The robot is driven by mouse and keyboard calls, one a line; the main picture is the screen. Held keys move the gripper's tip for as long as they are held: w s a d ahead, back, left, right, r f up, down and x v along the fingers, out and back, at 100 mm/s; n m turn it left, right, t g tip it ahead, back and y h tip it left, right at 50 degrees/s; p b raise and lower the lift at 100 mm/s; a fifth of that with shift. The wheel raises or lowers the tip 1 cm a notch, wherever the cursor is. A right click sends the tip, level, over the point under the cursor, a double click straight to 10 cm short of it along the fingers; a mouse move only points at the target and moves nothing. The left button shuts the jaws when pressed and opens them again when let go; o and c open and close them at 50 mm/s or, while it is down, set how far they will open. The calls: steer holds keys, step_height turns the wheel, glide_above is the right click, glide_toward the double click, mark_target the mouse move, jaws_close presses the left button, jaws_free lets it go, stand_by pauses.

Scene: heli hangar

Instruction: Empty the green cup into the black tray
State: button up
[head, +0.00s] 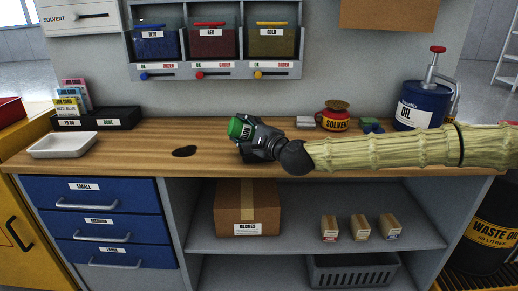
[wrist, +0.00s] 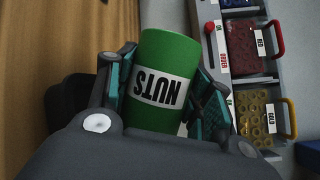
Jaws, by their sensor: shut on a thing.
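My gripper (head: 260,140) reaches in from the right above the wooden bench and is shut on a green cup (head: 236,127). In the wrist view the cup (wrist: 168,55) sits between both fingers, with a white NUTS label that reads upside down. The cup looks tipped well over rather than upright. Its opening and contents are not visible. A low black tray (head: 119,117) with TO DO and DONE labels stands at the back left of the bench, apart from the cup. Coloured cards stand at its left end.
A white tray (head: 62,145) lies at the front left of the bench. A flat dark patch (head: 184,151) is on the wood left of my gripper. Blue, red and gold bins (head: 212,42) hang behind. A solvent pot (head: 333,117) and an oil can (head: 422,104) stand behind my arm.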

steer(key=shift+d+m+b, duration=0.15)
steer(key=shift+m+b, duration=0.15)
steer(key=shift+b, duration=0.4)
steer(key=shift+r, duration=0.15)
steer(key=shift+r+p, duration=0.25)
steer(key=shift+p, duration=0.35)
steer(key=p, duration=0.1)
steer(key=n+p, duration=0.1)
steer(key=p, duration=0.1)
steer(key=shift+s+a+f+n+p, duration=0.1)
steer(key=shift+a+n+p, duration=0.2)
steer(key=shift+a, duration=0.05)
steer(key=p, duration=0.2)
steer(key=n+h+p, duration=0.1)
steer(key=shift+a+r+g+p, duration=0.25)
steer(key=shift+r+g+p, duration=0.05)
steer(key=shift+r+p, duration=0.1)
steer(key=shift+s+a+n+p, duration=0.1)
steer(key=shift+n+p, duration=0.2)
steer(key=shift+p, duration=0.3)
steer(key=shift+f, duration=0.55)
steer(key=shift+n+p, duration=0.3)
